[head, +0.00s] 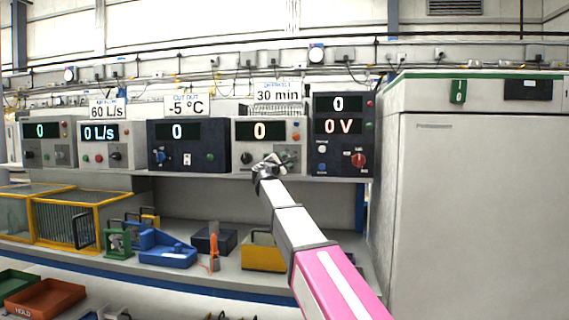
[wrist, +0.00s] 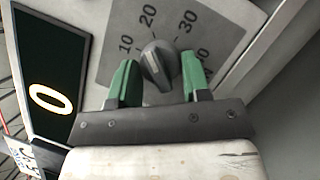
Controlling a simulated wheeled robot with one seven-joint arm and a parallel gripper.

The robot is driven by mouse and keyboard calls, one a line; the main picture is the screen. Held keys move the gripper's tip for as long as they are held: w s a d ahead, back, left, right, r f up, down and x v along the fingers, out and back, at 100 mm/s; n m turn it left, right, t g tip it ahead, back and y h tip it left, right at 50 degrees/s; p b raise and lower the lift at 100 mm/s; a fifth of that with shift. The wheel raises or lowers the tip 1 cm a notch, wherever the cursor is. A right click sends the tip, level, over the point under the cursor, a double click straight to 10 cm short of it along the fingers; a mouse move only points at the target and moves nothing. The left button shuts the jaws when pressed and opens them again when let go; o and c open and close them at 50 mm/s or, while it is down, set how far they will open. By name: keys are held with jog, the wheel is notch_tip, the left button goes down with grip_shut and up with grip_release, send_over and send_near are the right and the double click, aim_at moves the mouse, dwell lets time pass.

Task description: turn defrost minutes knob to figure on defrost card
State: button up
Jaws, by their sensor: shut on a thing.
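The defrost unit (head: 240,131) is a pale box whose display (head: 259,131) reads 0. The defrost card (head: 278,91) above it reads 30 min. My gripper (head: 268,163) is at the lower front of this unit. In the wrist view, my gripper's green fingers (wrist: 159,62) are on either side of the dark grey minutes knob (wrist: 157,66) and shut on it. The dial plate (wrist: 205,35) shows 10, 20, 30 and a partly covered figure by the right finger. I cannot clearly tell which figure the knob's pale mark points to.
Other units stand in a row along the shelf, with a dark 0 V unit (head: 338,134) just right and a dark unit (head: 188,146) left. A large white cabinet (head: 484,200) stands at right. Trays and tools lie on the bench below.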

jog(key=m+g, duration=0.1)
jog(key=m, duration=0.2)
jog(key=m+g, duration=0.1)
jog(key=m, duration=0.2)
jog(key=shift+a+r, duration=0.1)
jog(key=shift+r, duration=0.1)
jog(key=m, duration=0.2)
jog(key=m+g+y, duration=0.1)
jog(key=m, duration=0.1)
jog(key=shift+r+m+g+y, duration=0.15)
jog(key=shift+m+g+y, duration=0.15)
jog(key=shift+m, duration=0.1)
jog(key=o, duration=0.9)
jog(key=v, duration=1)
jog(key=shift+s+a+r, duration=0.1)
jog(key=shift+s+a, duration=0.05)
jog(key=shift+s, duration=0.2)
